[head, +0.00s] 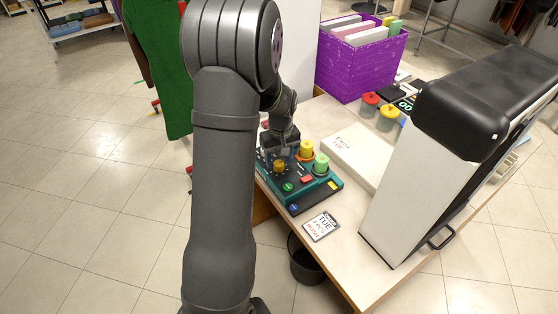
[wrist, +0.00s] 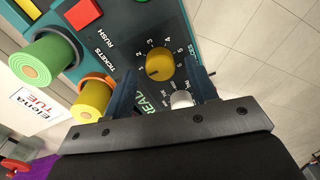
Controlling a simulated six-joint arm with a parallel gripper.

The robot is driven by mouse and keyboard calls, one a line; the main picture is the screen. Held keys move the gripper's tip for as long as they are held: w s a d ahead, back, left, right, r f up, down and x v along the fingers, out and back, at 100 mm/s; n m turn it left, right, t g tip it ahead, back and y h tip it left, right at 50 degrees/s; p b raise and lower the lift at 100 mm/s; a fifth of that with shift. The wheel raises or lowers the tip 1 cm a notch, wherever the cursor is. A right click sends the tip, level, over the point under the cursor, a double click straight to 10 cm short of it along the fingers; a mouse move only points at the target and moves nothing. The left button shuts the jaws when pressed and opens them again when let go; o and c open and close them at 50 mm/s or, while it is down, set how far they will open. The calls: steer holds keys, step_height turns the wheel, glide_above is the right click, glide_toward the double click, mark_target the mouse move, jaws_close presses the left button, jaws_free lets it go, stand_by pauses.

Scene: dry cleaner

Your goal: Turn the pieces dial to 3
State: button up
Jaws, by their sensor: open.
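The teal control panel (head: 310,191) lies on the table in the head view. A whitish knob (wrist: 181,99) sits closer to my palm. My gripper (wrist: 164,74) is open over the panel, with a finger on each side of the yellow dial, apparently not gripping it.
Green (wrist: 44,62) and yellow-orange (wrist: 91,100) rolls stand beside the dial, near a red button (wrist: 83,14). In the head view, a ticket card (head: 321,226), white box (head: 357,158), purple bin (head: 360,65) and large black-and-white machine (head: 430,165) surround the panel.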

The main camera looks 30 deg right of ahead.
steer(key=shift+f, duration=0.7)
steer(key=c, duration=1)
